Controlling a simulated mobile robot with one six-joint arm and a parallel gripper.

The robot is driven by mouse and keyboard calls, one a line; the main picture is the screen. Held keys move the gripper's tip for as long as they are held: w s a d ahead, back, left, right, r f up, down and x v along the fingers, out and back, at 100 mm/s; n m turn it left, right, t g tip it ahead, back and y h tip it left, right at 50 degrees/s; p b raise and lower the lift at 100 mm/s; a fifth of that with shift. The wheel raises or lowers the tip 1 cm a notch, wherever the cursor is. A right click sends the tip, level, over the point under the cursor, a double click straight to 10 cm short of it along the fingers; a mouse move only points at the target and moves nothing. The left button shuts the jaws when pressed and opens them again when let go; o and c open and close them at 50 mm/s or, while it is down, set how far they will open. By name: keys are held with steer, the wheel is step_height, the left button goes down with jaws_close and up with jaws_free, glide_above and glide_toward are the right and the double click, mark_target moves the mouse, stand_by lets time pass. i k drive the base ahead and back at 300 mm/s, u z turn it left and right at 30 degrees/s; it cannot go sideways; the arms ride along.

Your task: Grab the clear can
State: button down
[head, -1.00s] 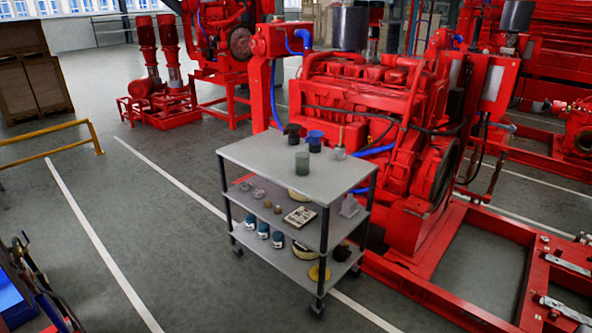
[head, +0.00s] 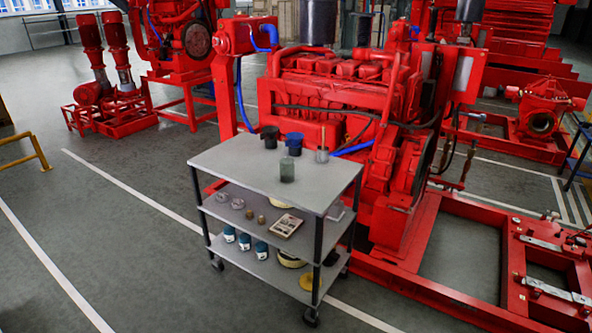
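A greyish-green, see-through-looking can (head: 287,169) stands upright on the top shelf of a grey three-tier cart (head: 235,158), near the shelf's middle. It looks like the clear can. A black can (head: 269,138) and a blue can (head: 294,141) stand behind it. A pale cup with a stick in it (head: 322,155) stands behind it to the right. My gripper is not in view.
The middle shelf holds small clear dishes (head: 222,197) and a flat box (head: 286,226). The bottom shelf holds several blue-and-white cans (head: 245,242). A red diesel engine (head: 340,100) stands close behind the cart. Floor is open at front left.

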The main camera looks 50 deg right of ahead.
mark_target(287, 171)
steer(key=z, duration=0.45)
steer(key=i, duration=0.65)
steer(key=z, duration=0.95)
steer(key=i, duration=0.95)
steer(key=z, duration=0.55)
steer(key=k, duration=0.6)
steer(key=u, duration=1.85)
